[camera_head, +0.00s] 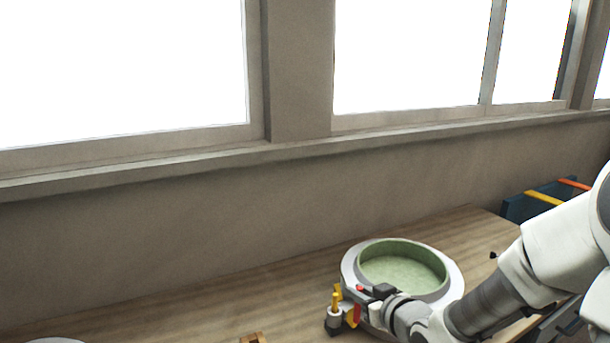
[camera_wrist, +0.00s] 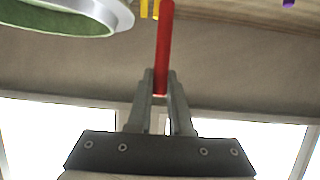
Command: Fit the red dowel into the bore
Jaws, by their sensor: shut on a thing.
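The red dowel (camera_head: 357,313) hangs upright from my gripper (camera_head: 368,291), just in front of the round mould's left edge. In the wrist view the dowel (camera_wrist: 164,45) is pinched at one end between the two fingers of my gripper (camera_wrist: 160,80), and the rest extends beyond them. The jaws are shut on it. The dowel's lower end is apart from anything I can make out. I cannot make out the bore in either view.
A round white mould with green inside (camera_head: 403,268) stands on the wooden table (camera_head: 230,303). A brown wooden piece (camera_head: 253,339) lies front left. A dark blue crate (camera_head: 520,207) is back right.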

